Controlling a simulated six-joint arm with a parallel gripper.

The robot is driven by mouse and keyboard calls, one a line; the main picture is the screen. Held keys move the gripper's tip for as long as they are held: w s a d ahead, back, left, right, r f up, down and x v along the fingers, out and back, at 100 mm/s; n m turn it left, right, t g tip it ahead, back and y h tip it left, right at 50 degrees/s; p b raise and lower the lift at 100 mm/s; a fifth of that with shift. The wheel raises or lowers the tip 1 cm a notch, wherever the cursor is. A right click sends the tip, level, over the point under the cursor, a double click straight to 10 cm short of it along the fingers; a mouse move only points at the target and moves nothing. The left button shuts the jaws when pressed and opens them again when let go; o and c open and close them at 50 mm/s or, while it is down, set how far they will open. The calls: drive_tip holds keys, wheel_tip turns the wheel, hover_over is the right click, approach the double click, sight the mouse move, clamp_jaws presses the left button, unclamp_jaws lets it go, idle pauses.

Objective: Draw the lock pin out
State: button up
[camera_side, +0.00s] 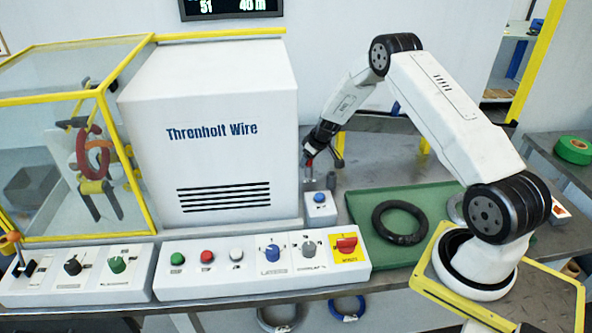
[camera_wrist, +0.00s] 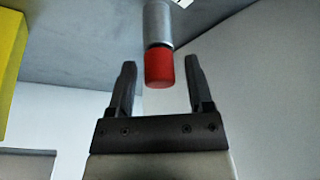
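The lock pin shows in the wrist view as a red cap (camera_wrist: 159,68) on a grey cylinder (camera_wrist: 158,22). In the side view its small red end (camera_side: 309,162) sits just below my gripper (camera_side: 313,152), beside the white machine housing. My gripper (camera_wrist: 160,66) is open. In the wrist view its two dark fingers stand on either side of the red cap, with a gap on both sides and no contact visible. In the side view the fingers are too small to make out clearly.
A small white box with a blue button (camera_side: 319,199) stands just below my gripper. The white housing (camera_side: 212,140) rises close on the left. A black coil (camera_side: 400,222) lies on a green mat (camera_side: 362,206) to the right. Control panels (camera_side: 262,262) line the front.

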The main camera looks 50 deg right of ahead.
clamp_jaws()
drive_tip(key=c, duration=0.6)
unclamp_jaws()
drive_tip(key=shift+c, duration=0.2)
clamp_jaws()
drive_tip(key=shift+r, duration=0.4)
drive_tip(key=shift+r, duration=0.35)
drive_tip(key=shift+r, duration=0.65)
drive_tip(key=shift+r, duration=0.4)
drive_tip(key=shift+r, duration=0.35)
